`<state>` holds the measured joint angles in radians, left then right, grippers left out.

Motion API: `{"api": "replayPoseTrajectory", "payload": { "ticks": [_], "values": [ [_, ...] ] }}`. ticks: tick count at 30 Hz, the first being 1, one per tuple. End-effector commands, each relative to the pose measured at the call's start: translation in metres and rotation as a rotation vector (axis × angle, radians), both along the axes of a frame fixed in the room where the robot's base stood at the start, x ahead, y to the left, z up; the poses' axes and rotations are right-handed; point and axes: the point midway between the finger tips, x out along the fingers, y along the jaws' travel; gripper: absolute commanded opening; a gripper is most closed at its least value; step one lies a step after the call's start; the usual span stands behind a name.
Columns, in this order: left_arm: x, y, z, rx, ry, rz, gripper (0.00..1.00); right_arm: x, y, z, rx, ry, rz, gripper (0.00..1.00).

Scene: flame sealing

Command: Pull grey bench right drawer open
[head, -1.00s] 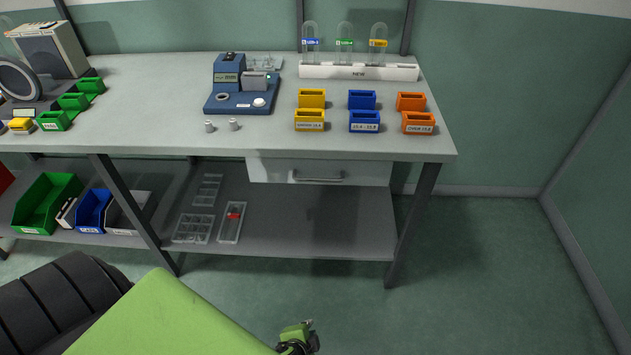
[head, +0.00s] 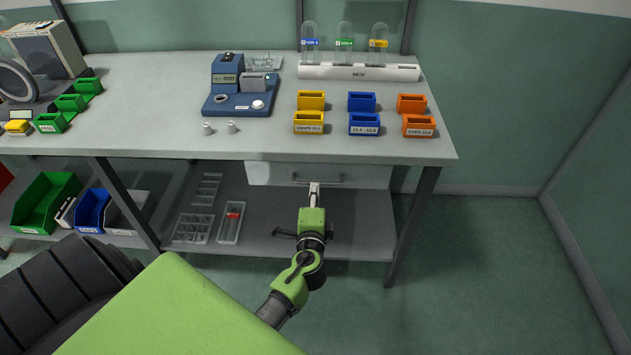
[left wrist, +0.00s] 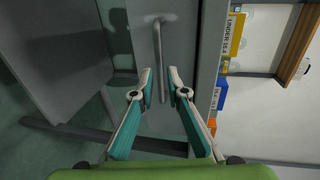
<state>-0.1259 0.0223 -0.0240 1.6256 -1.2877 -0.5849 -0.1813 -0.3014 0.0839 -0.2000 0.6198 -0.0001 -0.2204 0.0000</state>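The grey bench's right drawer (head: 362,176) sits under the bench top, with a bar handle (head: 330,182) on its front. The drawer looks shut. In the left wrist view the handle (left wrist: 159,60) runs lengthwise toward the gap between my fingers. My left gripper (head: 314,188) is in front of the drawer, near the left half of the handle. In the left wrist view its fingers (left wrist: 161,88) are apart, with the handle's far end between or just beyond the tips. I cannot tell whether they touch it. My right gripper is not in view.
The bench top (head: 150,120) carries a blue device (head: 240,90) and several small yellow, blue and orange bins above the drawer. A lower shelf (head: 350,230) lies beneath, with a bench leg (head: 412,225) at right. Open floor (head: 500,270) lies further right.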

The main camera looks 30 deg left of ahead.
Motion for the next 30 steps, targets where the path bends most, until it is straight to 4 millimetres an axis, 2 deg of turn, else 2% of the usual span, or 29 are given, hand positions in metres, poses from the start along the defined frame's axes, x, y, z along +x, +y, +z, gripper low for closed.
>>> {"api": "replayPoseTrajectory", "payload": {
  "ticks": [3,10,21,23,30],
  "values": [
    [0.021,0.013,-0.004,0.002,0.000,0.001,0.14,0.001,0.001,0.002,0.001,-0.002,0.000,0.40],
    [0.042,0.026,-0.011,0.000,0.000,0.000,0.14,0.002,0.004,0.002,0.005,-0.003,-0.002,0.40],
    [0.046,0.028,-0.012,-0.001,0.000,0.000,0.14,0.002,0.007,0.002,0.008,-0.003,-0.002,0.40],
    [0.046,0.028,-0.012,-0.001,0.000,0.000,0.00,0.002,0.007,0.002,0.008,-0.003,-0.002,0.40],
    [0.046,0.028,-0.012,-0.002,0.000,-0.001,0.00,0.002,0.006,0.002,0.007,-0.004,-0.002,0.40]
  ]
}}
